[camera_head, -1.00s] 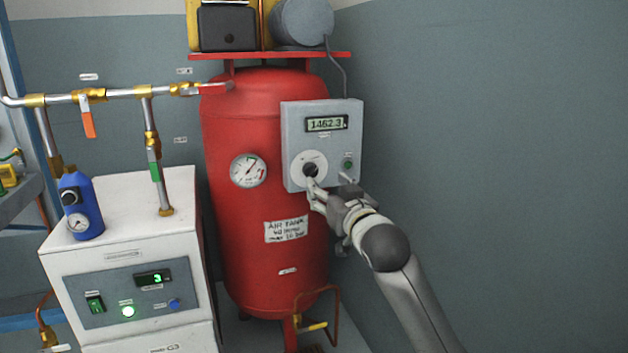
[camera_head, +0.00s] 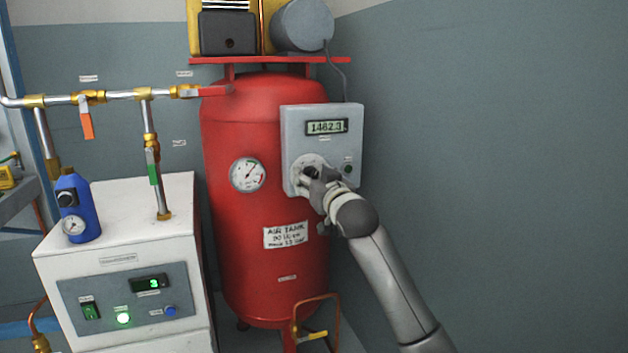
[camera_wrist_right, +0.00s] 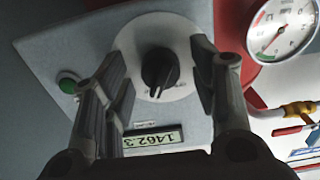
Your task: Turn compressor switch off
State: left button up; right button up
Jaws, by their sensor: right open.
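The compressor switch is a black rotary knob (camera_wrist_right: 160,72) on a white round plate (camera_wrist_right: 146,28), on the grey control box (camera_head: 296,128) fixed to the red tank (camera_head: 235,110). In the head view my right gripper (camera_head: 309,180) is in front of the knob and partly hides it. In the right wrist view my right gripper (camera_wrist_right: 162,90) is open, with its fingers on either side of the knob. A gap shows between each finger and the knob. The box's display (camera_head: 327,127) reads about 1462.3. My left gripper is not in view.
A green button (camera_wrist_right: 68,85) sits beside the knob plate on the box. A pressure gauge (camera_head: 248,174) is on the tank to the left. A white dryer cabinet (camera_head: 115,255) with a blue bottle-shaped unit (camera_head: 78,205) stands at left. The right wall is clear.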

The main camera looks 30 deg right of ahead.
jog(key=c, duration=1)
